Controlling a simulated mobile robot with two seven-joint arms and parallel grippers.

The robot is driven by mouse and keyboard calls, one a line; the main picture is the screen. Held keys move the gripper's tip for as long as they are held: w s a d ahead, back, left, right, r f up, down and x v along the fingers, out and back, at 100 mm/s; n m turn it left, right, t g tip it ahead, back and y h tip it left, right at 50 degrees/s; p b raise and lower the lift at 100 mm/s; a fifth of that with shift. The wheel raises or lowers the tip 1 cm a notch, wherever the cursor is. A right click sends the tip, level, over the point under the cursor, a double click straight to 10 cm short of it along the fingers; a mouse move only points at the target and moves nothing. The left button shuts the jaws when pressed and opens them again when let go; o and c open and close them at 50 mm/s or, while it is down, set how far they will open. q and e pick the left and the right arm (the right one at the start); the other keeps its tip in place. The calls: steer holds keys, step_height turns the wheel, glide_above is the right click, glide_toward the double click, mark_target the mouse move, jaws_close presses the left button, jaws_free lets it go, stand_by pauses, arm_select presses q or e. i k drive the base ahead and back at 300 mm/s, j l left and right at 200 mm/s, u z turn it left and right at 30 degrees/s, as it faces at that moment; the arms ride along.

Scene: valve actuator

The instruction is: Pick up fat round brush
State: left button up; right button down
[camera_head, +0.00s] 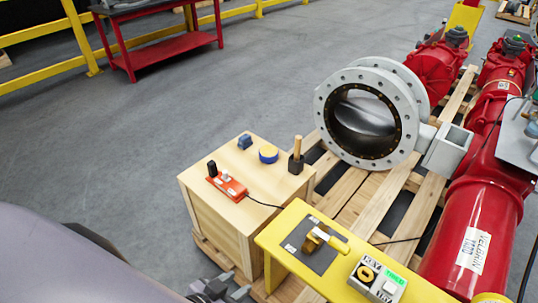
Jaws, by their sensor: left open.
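A tool with an upright light wooden handle and a dark head (296,157) stands at the right corner of the wooden crate top (225,160). It looks most like the brush, but it is too small to be sure. A yellow-handled tool (318,238) lies on a dark mat on the yellow bench (275,234); I cannot tell what it is. My left gripper (226,290) is at the bottom edge, partly cut off, below the crate and left of the yellow bench. It is open and apart from both tools. My right gripper is not in view.
The crate top also holds an orange device (228,187), a blue block (245,141) and a blue-yellow roll (268,153). A grey flanged valve (330,115) and red actuator (470,235) stand on pallets at right. A box with buttons (377,279) sits on the bench.

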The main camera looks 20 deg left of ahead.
mark_target(298, 139)
steer(key=j+z, duration=0.6)
steer(key=j, duration=0.25)
steer(key=k+j+z, duration=0.15)
steer(key=j+z, duration=0.15)
steer(key=k+j+z, duration=0.15)
steer(key=j+z, duration=0.15)
steer(key=j, duration=0.15)
steer(key=k+j+z, duration=0.15)
steer(key=j+z, duration=0.15)
steer(key=i+j, duration=0.1)
steer(key=i, duration=0.4)
